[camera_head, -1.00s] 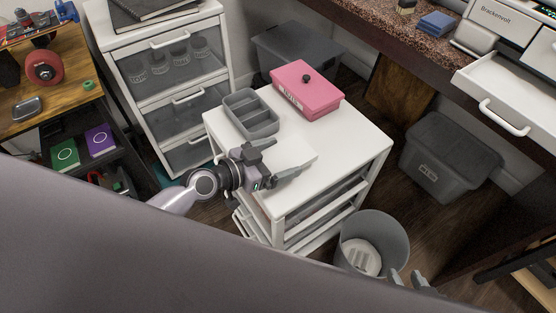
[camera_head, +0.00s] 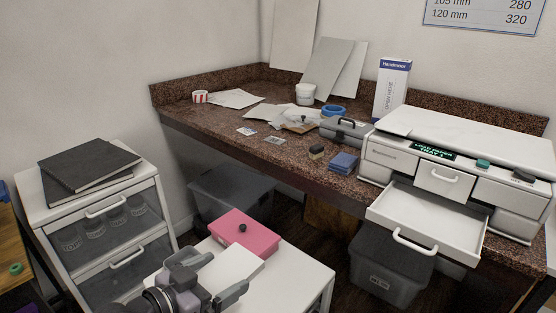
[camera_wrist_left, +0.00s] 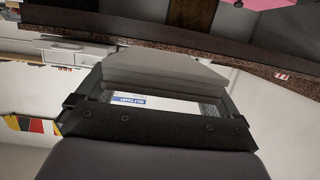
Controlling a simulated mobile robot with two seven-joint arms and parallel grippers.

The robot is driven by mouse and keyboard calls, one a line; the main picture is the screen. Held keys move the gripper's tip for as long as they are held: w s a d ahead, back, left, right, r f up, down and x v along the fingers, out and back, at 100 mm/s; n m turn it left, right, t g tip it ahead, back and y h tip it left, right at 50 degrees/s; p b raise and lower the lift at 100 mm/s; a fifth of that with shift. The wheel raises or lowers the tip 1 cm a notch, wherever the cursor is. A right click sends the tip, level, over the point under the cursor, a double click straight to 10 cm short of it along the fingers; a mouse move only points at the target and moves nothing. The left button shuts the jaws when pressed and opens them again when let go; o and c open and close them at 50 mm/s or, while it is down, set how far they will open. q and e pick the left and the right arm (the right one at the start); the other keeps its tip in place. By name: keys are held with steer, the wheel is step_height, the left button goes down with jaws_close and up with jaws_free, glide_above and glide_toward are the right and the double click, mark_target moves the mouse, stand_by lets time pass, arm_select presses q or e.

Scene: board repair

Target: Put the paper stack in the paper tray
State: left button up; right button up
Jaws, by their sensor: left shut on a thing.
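The paper stack (camera_head: 236,265) is a white flat block at the bottom of the head view, above the white drawer cabinet. My left gripper (camera_head: 210,279) is shut on it, one finger on each side. In the left wrist view, a grey flat face and a white strip with a blue label show between the fingers (camera_wrist_left: 155,100). The paper tray (camera_head: 425,212) is the white drawer pulled out of the printer (camera_head: 455,160) on the counter at right. It looks empty. The gripper is left of and nearer than the tray. My right gripper is out of view.
A pink box (camera_head: 245,234) stands on the white cabinet (camera_head: 300,280) close behind the stack. A blue block (camera_head: 344,162) and a grey toolbox (camera_head: 345,128) sit on the counter (camera_head: 290,165) left of the printer. A dark lidded bin (camera_head: 390,270) stands below the tray.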

arm_select(q)
steer(key=r+n+y, duration=0.1)
steer(key=s+a+r+n+t+y+p, duration=0.1)
steer(key=r, duration=0.1)
steer(key=s+r+t+y+p, duration=0.1)
steer(key=shift+a+r+n, duration=0.3)
steer(key=shift+r+n, duration=0.1)
steer(key=s+a+r+n+y+p, duration=0.2)
steer(key=s+a+r+n+y, duration=0.1)
steer(key=a+n+y, duration=0.1)
steer(key=shift+a+r+t+y, duration=0.4)
steer(key=shift+a+y, duration=0.4)
steer(key=shift+a, duration=0.3)
